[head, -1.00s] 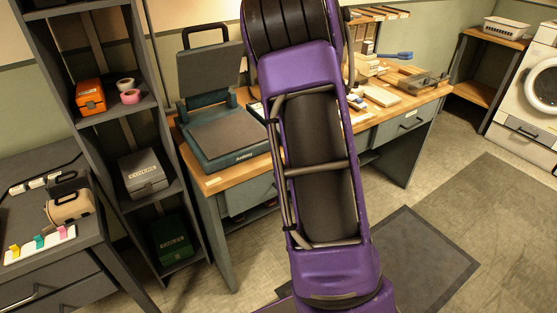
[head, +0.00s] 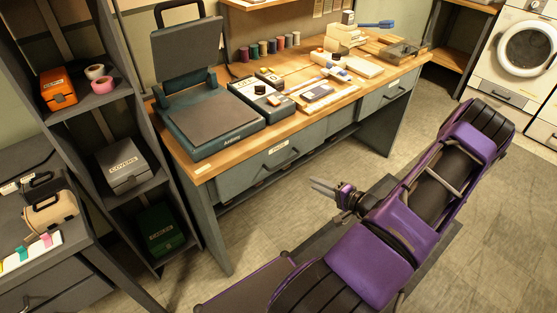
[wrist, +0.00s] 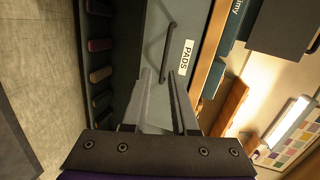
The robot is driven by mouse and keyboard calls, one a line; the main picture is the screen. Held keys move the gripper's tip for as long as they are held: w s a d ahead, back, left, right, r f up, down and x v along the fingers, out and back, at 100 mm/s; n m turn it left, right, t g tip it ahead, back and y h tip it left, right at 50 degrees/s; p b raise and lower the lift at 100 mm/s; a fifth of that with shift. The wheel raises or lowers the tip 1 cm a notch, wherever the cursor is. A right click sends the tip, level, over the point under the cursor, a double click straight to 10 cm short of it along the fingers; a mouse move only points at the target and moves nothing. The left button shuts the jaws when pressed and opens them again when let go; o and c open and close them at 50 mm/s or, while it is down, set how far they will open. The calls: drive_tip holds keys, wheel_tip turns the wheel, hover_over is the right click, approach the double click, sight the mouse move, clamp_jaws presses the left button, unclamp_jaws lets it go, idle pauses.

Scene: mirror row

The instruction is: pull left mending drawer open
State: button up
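The left drawer (head: 260,172) is a grey-green front under the left part of the wooden-topped mending table, with a dark bar handle (head: 283,158) and a white PADS label. It looks shut. In the wrist view the drawer front (wrist: 187,22) faces me, with the handle (wrist: 167,52) just beyond the fingertips and the PADS label (wrist: 188,58) beside it. My gripper (head: 322,187) is in front of the table, below and right of the handle in the head view, apart from it. Its two fingers (wrist: 162,75) are spread and empty.
A second drawer (head: 393,92) is at the table's right end. A press (head: 210,115) and mending tools cover the tabletop (head: 205,168). Several coloured items (wrist: 100,46) lie on a shelf below the drawer. A dark shelf unit (head: 110,98) stands left. Floor in front is partly clear.

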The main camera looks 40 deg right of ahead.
sight(287, 162)
drive_tip(key=shift+m+t+h, duration=0.5)
drive_tip(key=shift+m+h, duration=0.1)
drive_tip(key=shift+m, duration=0.2)
drive_tip(key=x, duration=0.5)
drive_tip(key=b+x, duration=0.1)
drive_tip(key=x, duration=1.1)
drive_tip(key=shift+d+r, duration=0.2)
drive_tip(key=shift+d, duration=0.2)
clamp_jaws()
